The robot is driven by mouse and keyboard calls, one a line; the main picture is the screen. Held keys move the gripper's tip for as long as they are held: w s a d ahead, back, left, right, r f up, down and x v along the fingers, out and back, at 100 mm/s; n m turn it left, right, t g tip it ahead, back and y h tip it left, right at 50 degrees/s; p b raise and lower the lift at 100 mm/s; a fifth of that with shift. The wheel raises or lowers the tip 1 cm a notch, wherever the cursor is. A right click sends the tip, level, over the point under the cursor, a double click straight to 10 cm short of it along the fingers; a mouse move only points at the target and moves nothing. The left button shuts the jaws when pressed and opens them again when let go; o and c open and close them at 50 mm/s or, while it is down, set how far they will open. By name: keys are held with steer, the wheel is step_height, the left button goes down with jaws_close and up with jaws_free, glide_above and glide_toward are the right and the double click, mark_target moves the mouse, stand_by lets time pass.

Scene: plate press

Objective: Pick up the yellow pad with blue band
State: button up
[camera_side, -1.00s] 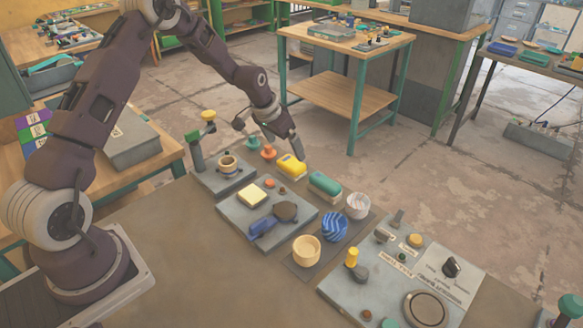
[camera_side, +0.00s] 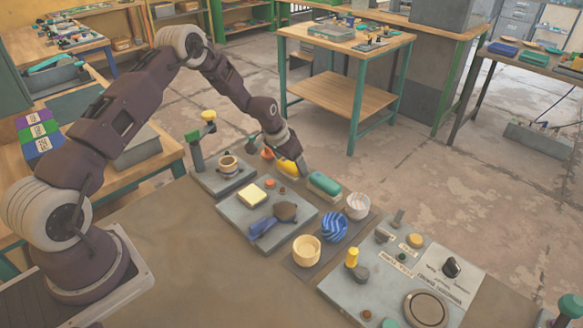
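The yellow pad (camera_side: 286,169) lies near the far edge of the work table, left of a green pad (camera_side: 325,183). My gripper (camera_side: 301,169) is down at the yellow pad and hides its upper right part. I cannot see the blue band clearly. The fingers are too small and too covered to tell whether they are open or shut, or whether they touch the pad.
Orange knob-shaped pieces (camera_side: 267,154) stand close to the left of the yellow pad. A grey plate (camera_side: 233,209) with a cream block lies in front. A control panel (camera_side: 388,278) lies at front right.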

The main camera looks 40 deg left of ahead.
steer(key=c, duration=0.3)
step_height(320, 180, up, 10)
steer(key=shift+r, duration=0.1)
steer(key=shift+c, duration=0.2)
steer(key=o, duration=0.8)
steer(key=shift+c, duration=0.2)
steer(key=c, duration=0.6)
